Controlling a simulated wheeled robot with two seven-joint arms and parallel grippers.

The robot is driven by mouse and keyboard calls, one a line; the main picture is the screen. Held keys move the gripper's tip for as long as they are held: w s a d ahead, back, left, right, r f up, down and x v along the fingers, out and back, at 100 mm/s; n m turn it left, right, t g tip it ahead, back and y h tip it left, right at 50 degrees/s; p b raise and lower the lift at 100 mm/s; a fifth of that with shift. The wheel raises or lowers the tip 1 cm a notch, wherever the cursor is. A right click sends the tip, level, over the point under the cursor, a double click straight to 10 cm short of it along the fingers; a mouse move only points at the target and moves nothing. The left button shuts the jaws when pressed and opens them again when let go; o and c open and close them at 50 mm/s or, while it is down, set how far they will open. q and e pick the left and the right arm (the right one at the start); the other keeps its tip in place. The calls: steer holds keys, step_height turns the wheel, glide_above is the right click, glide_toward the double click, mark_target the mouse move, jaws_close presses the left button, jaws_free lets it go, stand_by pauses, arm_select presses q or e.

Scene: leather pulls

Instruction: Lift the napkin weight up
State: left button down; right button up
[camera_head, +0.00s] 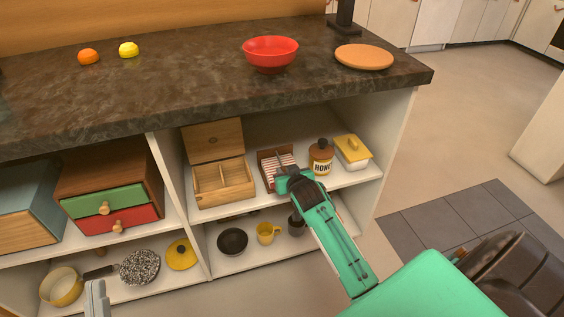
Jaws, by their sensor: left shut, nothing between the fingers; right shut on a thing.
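A brown napkin holder (265,166) with red-and-white striped napkins (286,161) stands on the upper shelf under the counter. My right gripper (281,163) reaches in from the lower right and is shut at the napkins, on a small dark part that I take to be the napkin weight. The gripper hides most of that part, and I cannot tell whether it is clear of the napkins. My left gripper (97,289) shows only as a grey tip at the bottom left edge, shut and empty, away from the holder.
A honey jar (320,158) and a yellow-lidded container (352,151) stand close right of the holder. An open wooden box (223,186) is close left. The countertop (190,80) overhangs the shelf. A yellow mug (267,233) and dark bowl (232,241) are on the lower shelf.

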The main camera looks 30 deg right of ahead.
mark_target(284, 167)
steer(key=shift+w+d+r+p, duration=0.1)
steer(key=shift+w+r+p, duration=0.15)
steer(key=shift+r+p, duration=0.75)
steer(key=shift+w+r+p, duration=0.2)
steer(key=shift+r+p, duration=0.65)
steer(key=shift+r, duration=0.15)
steer(key=shift+w+d+r+p, duration=0.15)
steer(key=shift+w+r+p, duration=0.3)
steer(key=shift+r+p, duration=0.4)
steer(key=shift+w+d+r+p, duration=0.15)
steer(key=shift+w+r+p, duration=0.55)
steer(key=shift+r+p, duration=0.15)
steer(key=shift+w, duration=0.1)
